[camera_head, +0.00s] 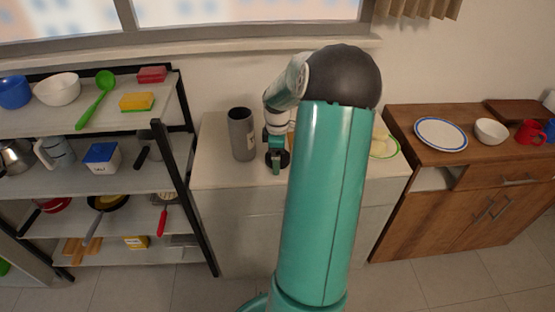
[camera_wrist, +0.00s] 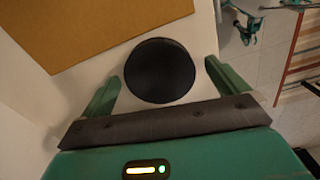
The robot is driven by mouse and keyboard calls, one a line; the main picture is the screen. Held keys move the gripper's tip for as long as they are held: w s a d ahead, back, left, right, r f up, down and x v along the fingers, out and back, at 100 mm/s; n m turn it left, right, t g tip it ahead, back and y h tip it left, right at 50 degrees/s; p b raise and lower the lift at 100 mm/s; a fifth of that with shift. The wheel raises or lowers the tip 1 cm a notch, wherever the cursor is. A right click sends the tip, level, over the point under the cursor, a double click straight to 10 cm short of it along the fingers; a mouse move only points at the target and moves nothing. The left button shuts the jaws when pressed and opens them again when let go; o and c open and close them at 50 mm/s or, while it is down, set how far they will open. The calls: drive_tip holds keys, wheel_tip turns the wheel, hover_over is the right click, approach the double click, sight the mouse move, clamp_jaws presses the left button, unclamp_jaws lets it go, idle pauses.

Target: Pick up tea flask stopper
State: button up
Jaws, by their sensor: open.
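A round black disc, which looks like the tea flask stopper (camera_wrist: 159,70), lies between my gripper's fingers (camera_wrist: 162,72) in the wrist view. My gripper is open, with one green finger on each side of the disc and a gap visible at both sides. In the head view my gripper (camera_head: 275,157) points down over the white counter (camera_head: 215,172), with the dark disc (camera_head: 284,158) at its tips. A tall dark grey cylinder (camera_head: 241,134), possibly the flask, stands upright to the left of my gripper. My arm hides part of the counter.
A brown board (camera_wrist: 85,28) lies near the disc in the wrist view. A shelf rack (camera_head: 90,180) with dishes and utensils stands left. A wooden cabinet (camera_head: 420,215) at right bears a plate (camera_head: 441,134), a bowl (camera_head: 491,131) and a red mug (camera_head: 530,132).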

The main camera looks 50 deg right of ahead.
drive_tip(key=shift+c, duration=0.2)
drive_tip(key=c, duration=1)
drive_tip(key=shift+r, duration=0.15)
